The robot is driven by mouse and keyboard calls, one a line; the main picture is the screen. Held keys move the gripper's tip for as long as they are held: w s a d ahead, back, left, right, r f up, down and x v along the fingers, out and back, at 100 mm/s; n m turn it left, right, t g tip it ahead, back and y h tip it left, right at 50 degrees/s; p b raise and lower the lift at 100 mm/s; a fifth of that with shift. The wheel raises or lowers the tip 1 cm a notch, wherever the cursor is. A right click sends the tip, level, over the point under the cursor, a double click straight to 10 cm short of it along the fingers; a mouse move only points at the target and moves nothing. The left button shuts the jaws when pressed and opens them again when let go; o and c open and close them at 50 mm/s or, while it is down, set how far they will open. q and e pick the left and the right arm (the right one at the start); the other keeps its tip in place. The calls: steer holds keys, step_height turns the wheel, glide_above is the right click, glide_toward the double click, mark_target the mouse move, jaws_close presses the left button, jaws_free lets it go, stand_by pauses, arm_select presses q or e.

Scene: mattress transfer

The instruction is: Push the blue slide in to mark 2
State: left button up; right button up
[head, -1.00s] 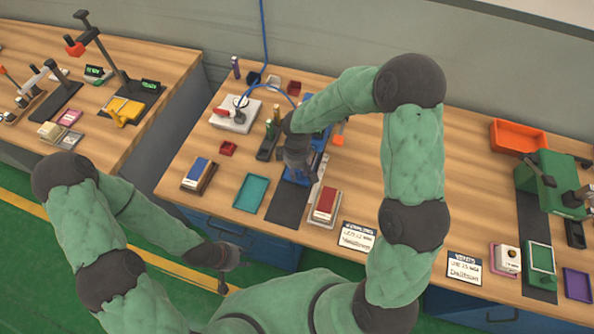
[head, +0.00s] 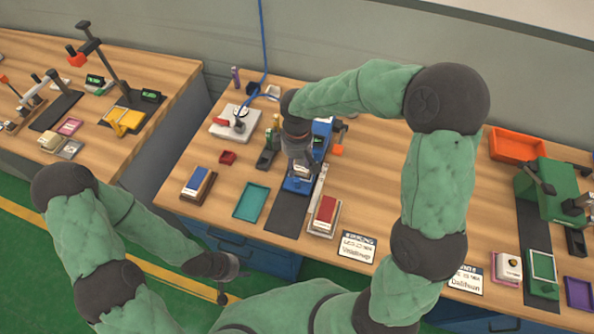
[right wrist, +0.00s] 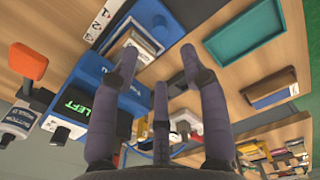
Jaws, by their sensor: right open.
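The blue slide (head: 297,186) shows in the head view at the near end of a blue device (head: 321,138), with a pale card or block on it. In the right wrist view, the blue device (right wrist: 92,75) has a green "LEFT" display. The slide (right wrist: 113,50) sticks out near a white strip with marks 1 and 2 (right wrist: 101,20). My right gripper (head: 300,166) is over the slide area. Its fingers (right wrist: 160,68) are spread and empty; contact with the slide cannot be told. My left gripper (head: 226,268) hangs over the floor, its fingers unclear.
A teal tray (head: 252,202) and a red-topped block (head: 325,211) flank the dark strip (head: 289,214). An orange knob (head: 337,150) sits right of the device. A white plate with a red-handled clamp (head: 233,122) stands behind left. Open wood lies right of the device.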

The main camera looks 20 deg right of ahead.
steer(key=shift+r, duration=0.95)
steer(key=shift+r, duration=0.1)
